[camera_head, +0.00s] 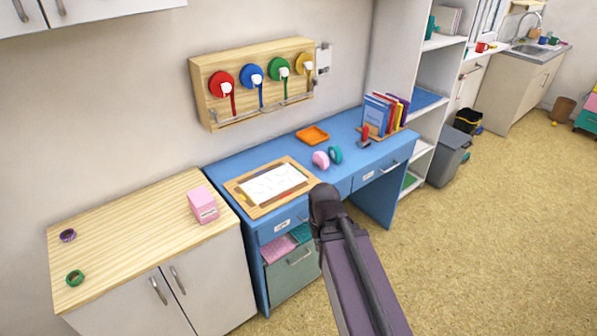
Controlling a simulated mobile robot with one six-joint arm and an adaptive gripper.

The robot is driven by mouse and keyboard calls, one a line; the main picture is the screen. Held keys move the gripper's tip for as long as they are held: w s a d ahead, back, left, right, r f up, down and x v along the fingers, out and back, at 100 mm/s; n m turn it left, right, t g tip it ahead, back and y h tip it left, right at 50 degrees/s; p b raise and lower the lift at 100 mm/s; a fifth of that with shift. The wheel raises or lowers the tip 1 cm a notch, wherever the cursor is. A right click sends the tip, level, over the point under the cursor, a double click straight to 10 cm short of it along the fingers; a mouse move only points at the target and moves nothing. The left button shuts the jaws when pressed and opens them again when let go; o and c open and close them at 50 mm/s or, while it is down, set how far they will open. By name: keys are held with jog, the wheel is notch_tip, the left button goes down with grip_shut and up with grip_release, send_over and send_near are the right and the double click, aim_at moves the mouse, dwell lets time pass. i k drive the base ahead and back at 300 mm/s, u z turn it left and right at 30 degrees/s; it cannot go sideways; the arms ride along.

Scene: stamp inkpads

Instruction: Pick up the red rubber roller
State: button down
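A small upright red object with a dark base (365,133) stands on the blue desk (222,172), just in front of the books. It may be the red rubber roller, but it is too small to tell. A red disc (221,84) with a white hub and a red strip hangs at the left of a wooden wall rack. My arm reaches up from the bottom and ends in a dark rounded joint in front of the desk's front edge. My gripper's fingers do not show, so what they hold is hidden.
The desk holds a wooden board with white paper (240,200), an orange tray (312,129), pink (320,159) and teal (335,154) rolls, and books (376,114). A pink box (202,204) stands on the left cabinet. A grey bin (449,158) stands right; the floor in front is clear.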

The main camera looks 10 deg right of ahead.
aim_at(363, 143)
jog(key=z, duration=0.05)
jog(key=i, duration=1.5)
jog(key=z, duration=0.3)
